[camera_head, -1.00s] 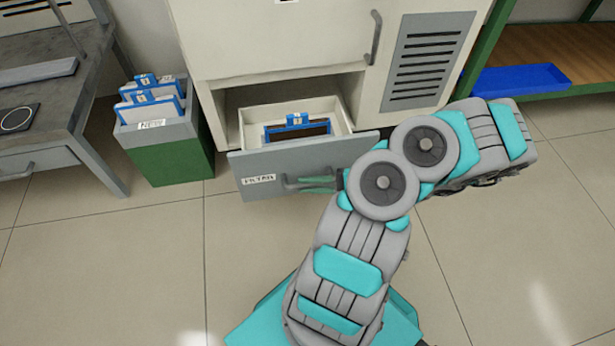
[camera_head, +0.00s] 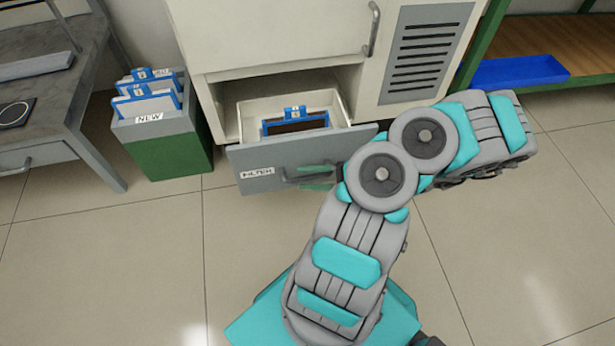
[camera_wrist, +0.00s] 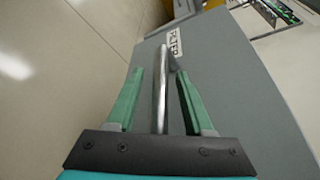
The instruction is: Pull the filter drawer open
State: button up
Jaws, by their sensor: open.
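The filter drawer (camera_head: 295,154) stands pulled out from the lower part of the cream cabinet (camera_head: 270,40), with its grey front labelled FILTER. A blue-framed filter with a dark panel (camera_head: 295,122) sits inside it. The drawer's bar handle (camera_wrist: 161,85) runs between the two green fingers of my gripper (camera_wrist: 158,95) in the wrist view. The fingers are open, one on each side of the bar, with gaps showing. In the head view my arm hides the right end of the drawer front and much of my gripper.
A green and grey bin (camera_head: 160,138) labelled NEW, with several blue-framed filters, stands left of the drawer. A grey table (camera_head: 50,110) is further left. A blue tray (camera_head: 518,71) lies on a shelf at right. The tiled floor in front is clear.

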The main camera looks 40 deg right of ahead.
jog(key=v, duration=0.7)
jog(key=shift+s+d, duration=0.15)
jog(key=shift+s, duration=0.05)
dwell(0.3)
